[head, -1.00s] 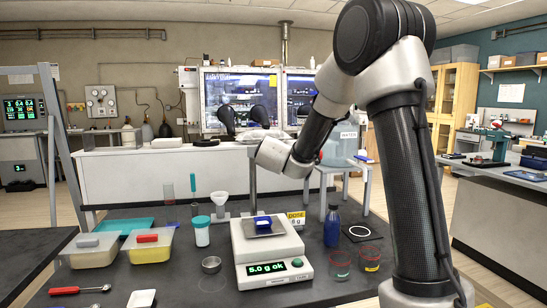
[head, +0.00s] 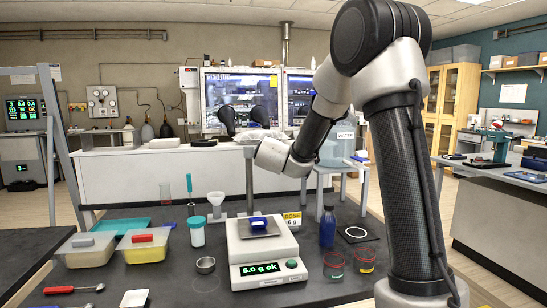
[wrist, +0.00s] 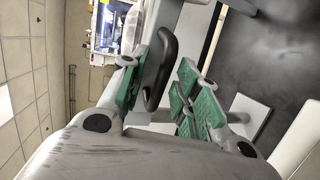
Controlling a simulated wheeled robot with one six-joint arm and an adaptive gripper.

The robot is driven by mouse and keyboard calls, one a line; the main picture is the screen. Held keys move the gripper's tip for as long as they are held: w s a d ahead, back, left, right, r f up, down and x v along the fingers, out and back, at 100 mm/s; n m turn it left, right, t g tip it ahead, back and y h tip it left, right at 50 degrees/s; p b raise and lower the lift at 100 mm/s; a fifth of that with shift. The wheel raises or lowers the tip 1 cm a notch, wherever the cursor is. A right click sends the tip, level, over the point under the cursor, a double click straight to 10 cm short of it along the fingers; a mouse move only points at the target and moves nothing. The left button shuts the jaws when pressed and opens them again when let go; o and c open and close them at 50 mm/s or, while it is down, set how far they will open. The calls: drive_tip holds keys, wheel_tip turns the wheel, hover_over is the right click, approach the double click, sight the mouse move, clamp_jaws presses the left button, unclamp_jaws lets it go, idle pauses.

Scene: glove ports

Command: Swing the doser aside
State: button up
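The doser's grey post (head: 249,180) stands behind the balance in the head view. A pale part (head: 262,134) shows at its top, mostly hidden by my wrist. In the wrist view, a black curved handle (wrist: 160,75), seemingly the doser's, lies between my fingers. My gripper (wrist: 165,95) has green pads and is open. The balance (head: 262,272) reads "5.0 g ok" and carries a small blue cup (head: 258,223).
A yellow DOSE sign (head: 292,218) is behind the balance.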

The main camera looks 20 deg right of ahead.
drive_tip(key=v, duration=1.2)
